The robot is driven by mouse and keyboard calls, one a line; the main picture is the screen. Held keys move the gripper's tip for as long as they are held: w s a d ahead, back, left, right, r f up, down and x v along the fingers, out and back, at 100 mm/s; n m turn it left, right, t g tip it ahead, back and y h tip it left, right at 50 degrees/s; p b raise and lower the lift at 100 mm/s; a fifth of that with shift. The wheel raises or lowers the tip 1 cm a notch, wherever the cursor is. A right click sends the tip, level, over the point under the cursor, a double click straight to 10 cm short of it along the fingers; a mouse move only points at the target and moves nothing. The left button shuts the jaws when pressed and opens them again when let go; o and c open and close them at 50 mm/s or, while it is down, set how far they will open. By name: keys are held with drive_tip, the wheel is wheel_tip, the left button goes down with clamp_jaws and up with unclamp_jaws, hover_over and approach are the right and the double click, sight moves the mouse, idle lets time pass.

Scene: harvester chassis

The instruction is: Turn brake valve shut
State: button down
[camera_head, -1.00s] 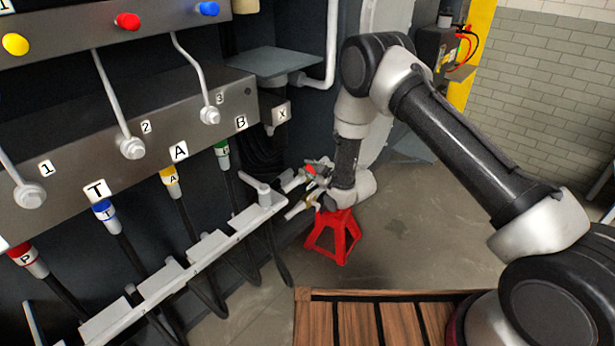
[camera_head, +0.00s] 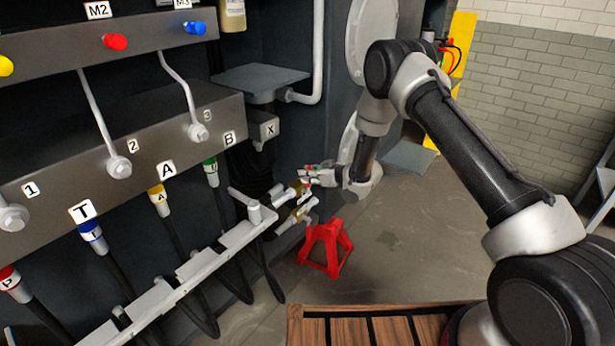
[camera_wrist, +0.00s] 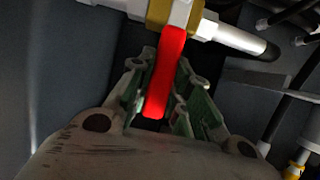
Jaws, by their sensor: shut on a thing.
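The brake valve has a red lever handle (camera_wrist: 163,75) on a brass-coloured body (camera_wrist: 172,12), with a pale pipe (camera_wrist: 232,38) running out to the right in the wrist view. The handle stands roughly across the pipe there. My gripper (camera_wrist: 160,98) is shut on the red handle, with green-lined fingers on both sides. In the head view my gripper (camera_head: 312,176) reaches left to the small valve (camera_head: 294,191) by the dark wall. Little of the red handle shows there because the fingers cover it.
A second brass fitting (camera_head: 302,212) sits just below the valve. A red jack stand (camera_head: 326,247) stands on the floor beneath. A pale rail (camera_head: 215,256) with hoses is to the left. A grey shelf (camera_head: 260,79) juts out above.

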drive_tip(key=shift+d, duration=0.1)
idle(0.3)
drive_tip(key=c, duration=1.3)
unclamp_jaws()
drive_tip(key=v, duration=1.2)
drive_tip(key=shift+f, duration=0.1)
